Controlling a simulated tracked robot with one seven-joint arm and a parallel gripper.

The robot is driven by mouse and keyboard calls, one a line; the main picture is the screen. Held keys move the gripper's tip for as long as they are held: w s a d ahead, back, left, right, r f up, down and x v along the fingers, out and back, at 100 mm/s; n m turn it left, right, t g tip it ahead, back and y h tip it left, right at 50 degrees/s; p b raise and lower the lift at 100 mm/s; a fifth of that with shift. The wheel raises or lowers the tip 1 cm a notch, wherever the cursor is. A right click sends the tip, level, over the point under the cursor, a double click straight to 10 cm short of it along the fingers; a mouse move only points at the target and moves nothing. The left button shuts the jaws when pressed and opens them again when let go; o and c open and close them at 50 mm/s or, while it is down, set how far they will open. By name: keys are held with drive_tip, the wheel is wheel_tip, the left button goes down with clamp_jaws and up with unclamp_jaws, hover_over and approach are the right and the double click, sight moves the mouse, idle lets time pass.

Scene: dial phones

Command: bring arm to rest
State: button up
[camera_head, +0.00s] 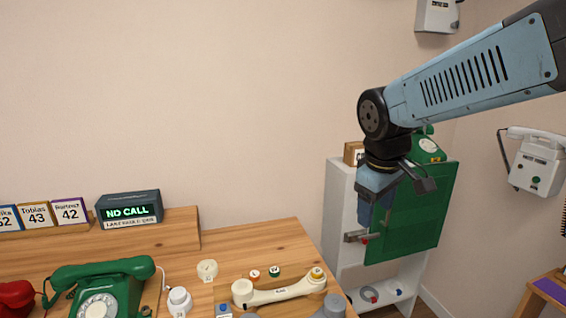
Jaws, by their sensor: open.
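My gripper (357,238) hangs at the end of my blue arm, pointing down in front of a white cabinet with a green door panel. Its jaws are open and I see nothing held between them. It is to the right of the wooden desk (262,238), above and apart from its right edge in the picture. I cannot tell whether the gripper touches the green panel (418,220) behind it.
On the desk are a green dial phone (100,290), a cream handset (278,291), small knobs and a display box (128,208) reading "NO CALL". The white cabinet (338,225) stands right of the desk. A white wall phone (538,160) hangs at right.

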drive_tip(key=s+d+r+m+t+y, duration=0.1)
drive_tip(key=s+d+r+m+t, duration=0.1)
drive_tip(key=s+d+m, duration=0.2)
drive_tip(key=shift+s+d+r+m+t, duration=0.4)
drive_tip(key=shift+s+m, duration=1.3)
drive_tip(key=shift+s, duration=0.8)
